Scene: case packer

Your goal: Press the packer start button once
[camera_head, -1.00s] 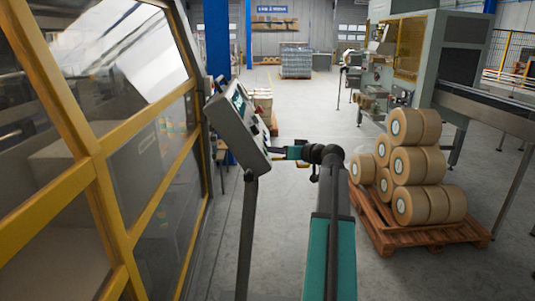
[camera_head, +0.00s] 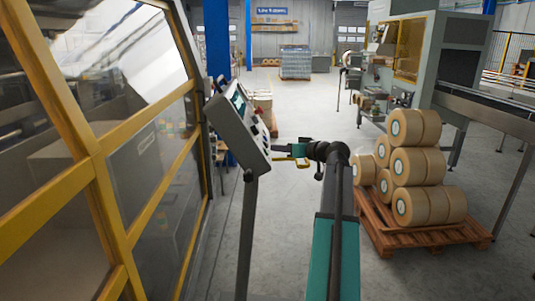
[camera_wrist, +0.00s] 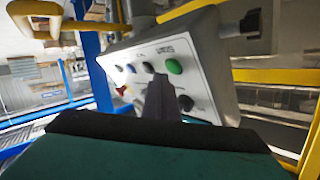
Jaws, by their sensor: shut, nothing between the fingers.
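The control panel (camera_head: 238,128) is a grey tilted box on a post, left of centre in the head view. Its button face fills the upper middle of the wrist view (camera_wrist: 150,55). A green button (camera_wrist: 174,67) sits beside inverted lettering that looks like START. A black button (camera_wrist: 147,68), a blue button (camera_wrist: 131,68), a red button (camera_wrist: 121,90) and a black knob (camera_wrist: 186,103) are also on the face. My gripper (camera_wrist: 161,84) is shut and empty, its tips in front of the face, below and left of the green button in view. Contact cannot be told.
The yellow-framed machine guard (camera_head: 95,150) stands close on the left. A pallet (camera_head: 425,238) of brown rolls (camera_head: 415,165) is on the right, with a conveyor (camera_head: 490,108) behind. Open floor (camera_head: 310,110) lies beyond the panel.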

